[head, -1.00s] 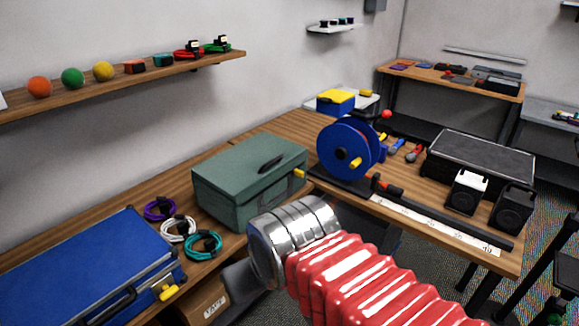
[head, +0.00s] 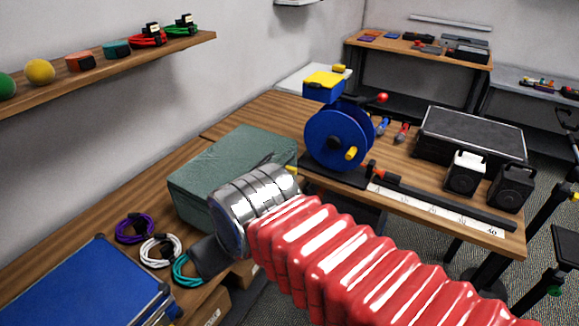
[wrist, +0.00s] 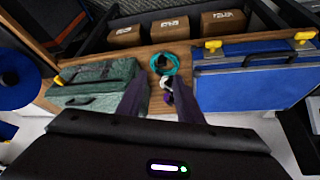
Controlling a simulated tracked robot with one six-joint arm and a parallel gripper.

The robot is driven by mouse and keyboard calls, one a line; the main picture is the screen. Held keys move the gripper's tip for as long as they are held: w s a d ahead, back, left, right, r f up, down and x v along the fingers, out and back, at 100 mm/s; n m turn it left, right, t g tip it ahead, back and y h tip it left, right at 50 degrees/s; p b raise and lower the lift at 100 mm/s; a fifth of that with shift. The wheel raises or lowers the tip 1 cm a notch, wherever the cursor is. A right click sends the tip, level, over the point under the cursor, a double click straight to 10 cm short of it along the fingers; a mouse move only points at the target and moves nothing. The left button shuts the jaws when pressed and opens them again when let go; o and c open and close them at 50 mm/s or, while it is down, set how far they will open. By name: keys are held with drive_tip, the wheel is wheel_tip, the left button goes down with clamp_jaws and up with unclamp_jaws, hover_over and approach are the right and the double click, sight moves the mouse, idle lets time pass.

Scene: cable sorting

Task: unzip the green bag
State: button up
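The green bag (head: 228,157) stands closed on the wooden bench, left of the cable reel, partly hidden behind my arm in the head view. A yellow pull (head: 291,169) sticks out at its right end. In the wrist view the green bag (wrist: 112,72) is at the left, with its dark handle and the yellow pull (wrist: 57,80) at its far-left edge. My gripper (wrist: 161,90) is open and empty, its two dark fingers apart. The left finger overlaps the bag's near end in the picture; I cannot tell whether they touch. In the head view my gripper is mostly hidden by my arm.
Purple (head: 134,228), white (head: 160,250) and teal (head: 187,269) cable coils lie beside the bag. The blue reel (head: 333,138) stands right of the bag. Cardboard boxes (wrist: 173,28) sit on a shelf below.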

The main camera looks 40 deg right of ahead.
idle(0.4)
drive_tip(key=m, duration=0.1)
drive_tip(key=m+t+y, duration=0.4)
drive_tip(key=m+t, duration=0.3)
drive_tip(key=m, duration=2.4)
approach(296, 170)
drive_tip(key=d+v, duration=0.1)
drive_tip(key=v, duration=0.3)
drive_tip(key=shift+a+f, duration=0.1)
drive_tip(key=shift+y, duration=0.3)
drive_tip(key=x, duration=1.3)
drive_tip(key=shift+w+a+f, duration=0.1)
drive_tip(key=shift+w+a, duration=0.05)
drive_tip(key=shift+w, duration=0.2)
